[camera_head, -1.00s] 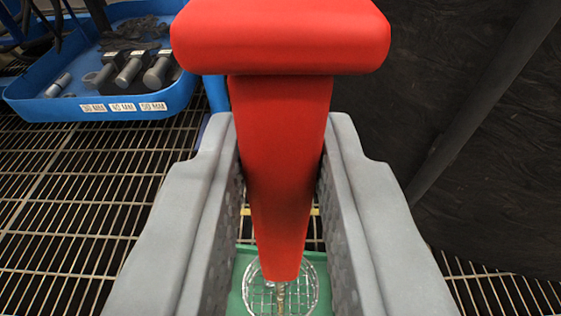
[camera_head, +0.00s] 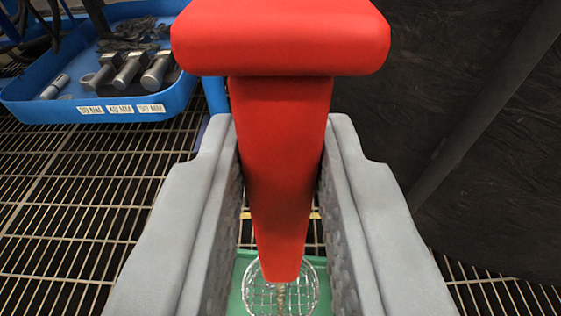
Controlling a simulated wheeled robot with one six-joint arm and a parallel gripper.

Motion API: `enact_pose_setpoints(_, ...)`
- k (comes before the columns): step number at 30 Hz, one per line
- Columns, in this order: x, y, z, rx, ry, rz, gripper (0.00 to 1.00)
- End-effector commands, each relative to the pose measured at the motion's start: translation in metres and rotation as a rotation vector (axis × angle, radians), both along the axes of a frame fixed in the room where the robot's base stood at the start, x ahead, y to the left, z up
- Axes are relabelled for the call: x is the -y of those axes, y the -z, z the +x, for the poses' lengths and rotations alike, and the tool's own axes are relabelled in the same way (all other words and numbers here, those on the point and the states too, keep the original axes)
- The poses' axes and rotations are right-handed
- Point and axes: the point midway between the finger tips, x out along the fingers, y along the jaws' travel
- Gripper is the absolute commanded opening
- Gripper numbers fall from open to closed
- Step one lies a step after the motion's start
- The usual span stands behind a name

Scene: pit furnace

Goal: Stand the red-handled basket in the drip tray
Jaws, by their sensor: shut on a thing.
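My gripper (camera_head: 283,190) is shut on the red handle (camera_head: 282,150), its two grey fingers on either side of it. The handle stands upright with its wide top bar near the camera. Below it hangs the wire basket (camera_head: 262,296), a round metal mesh seen from above and partly hidden by the handle. Under the basket is a green tray (camera_head: 240,270), which I take for the drip tray; most of it is hidden by my fingers and the frame edge. I cannot tell whether the basket touches the tray.
A metal wire grating (camera_head: 70,210) spreads at left and lower right. A blue bin (camera_head: 50,108) with labels holds several metal cylinders at the upper left. A dark wall or sheet (camera_head: 480,120) stands close at the right, with a diagonal bar.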

Motion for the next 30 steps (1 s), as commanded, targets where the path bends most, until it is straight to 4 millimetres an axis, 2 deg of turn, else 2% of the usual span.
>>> enact_pose_setpoints(30,0.0,0.027,0.001,0.002,0.0,0.0,0.0)
